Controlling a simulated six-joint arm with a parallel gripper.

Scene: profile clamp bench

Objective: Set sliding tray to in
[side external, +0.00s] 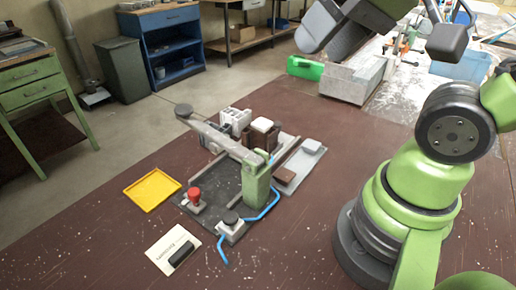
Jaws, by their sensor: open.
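A clamp fixture on a dark base plate (222,180) stands on the brown bench. It has a green post (257,178) and a long grey arm (215,135) with a dark round knob. A pale grey tray-like part (296,172) lies along its right side, with a brown block (285,175) and a light raised piece (312,146) on it. This looks like the sliding tray, but I cannot tell its position along its travel. My gripper (322,35) is at the top edge, partly cut off, open, high and apart from the fixture. Its fingertips are not clear.
A yellow tray (152,190) lies flat left of the fixture. A red button (195,196), a grey switch box (231,226) with blue hose, and a card (173,250) with a black object are in front. A grey block (352,80) stands behind. Bench between fixture and my base is clear.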

